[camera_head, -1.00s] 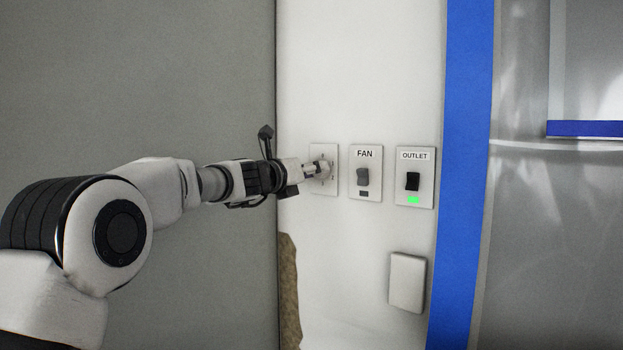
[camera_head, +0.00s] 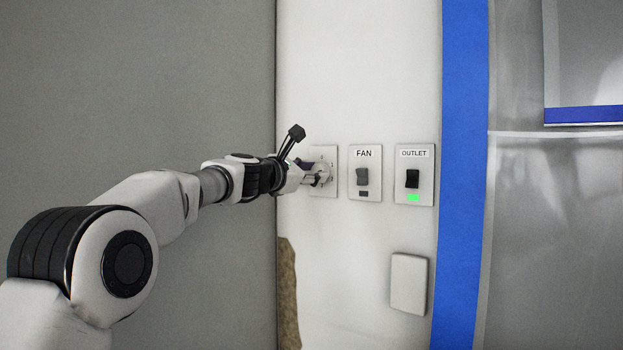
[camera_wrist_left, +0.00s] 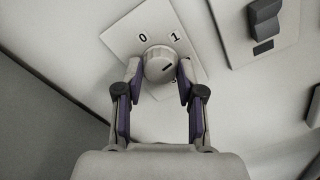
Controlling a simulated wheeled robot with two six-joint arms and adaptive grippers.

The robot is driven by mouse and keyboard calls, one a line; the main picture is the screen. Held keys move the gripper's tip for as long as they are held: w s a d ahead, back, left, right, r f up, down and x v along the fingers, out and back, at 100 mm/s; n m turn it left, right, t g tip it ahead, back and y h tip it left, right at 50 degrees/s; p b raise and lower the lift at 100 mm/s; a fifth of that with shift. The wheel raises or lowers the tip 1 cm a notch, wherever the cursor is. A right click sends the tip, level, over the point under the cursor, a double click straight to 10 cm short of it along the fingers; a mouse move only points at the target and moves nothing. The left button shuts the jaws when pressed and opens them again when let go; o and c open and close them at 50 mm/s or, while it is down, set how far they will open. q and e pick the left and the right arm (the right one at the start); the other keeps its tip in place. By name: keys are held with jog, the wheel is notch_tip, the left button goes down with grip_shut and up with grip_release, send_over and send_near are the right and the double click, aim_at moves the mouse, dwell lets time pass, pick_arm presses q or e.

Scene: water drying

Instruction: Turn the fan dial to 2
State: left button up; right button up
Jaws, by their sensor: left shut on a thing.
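The fan dial (camera_wrist_left: 160,65) is a round white knob on a square white wall plate (camera_head: 318,188), left of the FAN switch. In the left wrist view, the plate shows printed 0 and 1 above the knob. A dark mark on the knob points right and slightly up, clockwise past the 1; any number there is hidden by a finger. My left gripper (camera_wrist_left: 159,78) is shut on the dial, one finger on each side. In the head view the gripper (camera_head: 314,174) partly covers the dial. My right gripper is not in view.
Right of the dial are the FAN switch (camera_head: 362,177), its small indicator dark, and the OUTLET switch (camera_head: 413,179) with a green light. A blank white plate (camera_head: 408,284) is below. A grey wall (camera_head: 180,80) borders the panel on the left, a blue strip (camera_head: 461,200) on the right.

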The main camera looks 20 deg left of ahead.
pick_arm(q)
jog(key=m+b, duration=0.2)
jog(key=m, duration=0.3)
jog(key=shift+f, duration=0.15)
jog(key=shift+m+b, duration=0.3)
jog(key=shift+m, duration=1.1)
jog(key=shift+r, duration=0.2)
jog(key=o, duration=0.9)
jog(key=shift+o, duration=1.2)
jog(key=shift+w+f, duration=0.15)
jog(key=shift+w, duration=0.05)
jog(key=shift+s, duration=0.15)
jog(key=v, duration=1.1)
jog(key=shift+s+a, duration=0.15)
jog(key=shift+s, duration=0.25)
